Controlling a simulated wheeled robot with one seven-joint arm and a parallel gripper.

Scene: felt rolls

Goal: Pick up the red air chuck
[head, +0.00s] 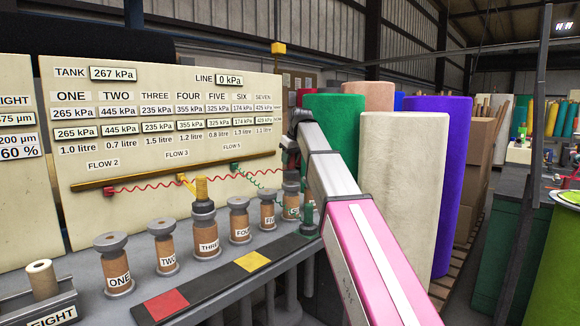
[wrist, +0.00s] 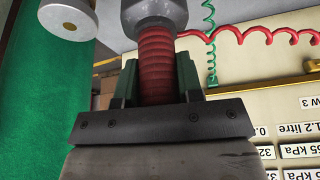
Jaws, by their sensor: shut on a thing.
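The red air chuck (wrist: 156,72) is a ribbed red cylinder with a grey metal end (wrist: 150,13) in the wrist view. My gripper (wrist: 156,88) is shut on it, with one dark green finger on each side of the ribbed part. A red coiled hose (wrist: 262,36) runs off to the right close to the metal end.
Numbered spool-capped canisters, such as ONE (head: 117,268), line the grey bench. A yellow chuck (head: 201,190) stands on THREE (head: 205,240). A green coiled hose (head: 258,179) hangs near my gripper. Tall felt rolls, including a cream one (head: 405,180), stand right, close to my arm.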

